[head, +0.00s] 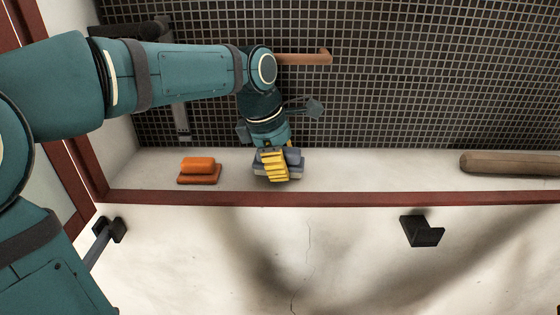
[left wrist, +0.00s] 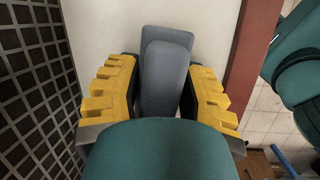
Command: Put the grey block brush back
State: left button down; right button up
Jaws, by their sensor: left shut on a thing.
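The grey block brush (head: 292,158) is in my left gripper (head: 274,166), over the pale ledge (head: 345,175) in the head view. In the left wrist view the brush (left wrist: 165,75) shows as a rounded grey handle over a wider grey part, between the yellow fingers of my left gripper (left wrist: 166,100). The fingers are shut on it. I cannot tell whether its underside touches the ledge, as the fingers cover part of it. My right gripper is not in view.
An orange block brush (head: 198,166) lies on the ledge to the left. A brown wooden bar (head: 510,164) lies at the right. A dark red edge (head: 400,198) runs along the ledge, with a black bracket (head: 421,231) beyond it. The ledge between gripper and bar is clear.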

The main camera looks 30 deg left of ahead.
pick_arm(q)
jog(key=shift+d, duration=0.1)
jog(key=shift+s+f, duration=0.1)
jog(key=shift+f, duration=0.05)
jog(key=c, duration=0.6)
grip_release()
jog(key=shift+f+b, duration=0.1)
jog(key=shift+b, duration=0.3)
jog(key=v, duration=0.2)
jog(key=p+v, duration=0.1)
jog(key=v, duration=0.1)
jog(key=d+p+v, duration=0.1)
jog(key=v, duration=0.1)
jog(key=shift+s+a+r, duration=0.1)
jog(key=shift+a+r, duration=0.05)
jog(key=shift+r, duration=0.1)
jog(key=shift+s+a+r, duration=0.1)
jog(key=shift+s+r, duration=0.05)
jog(key=shift+r, duration=0.45)
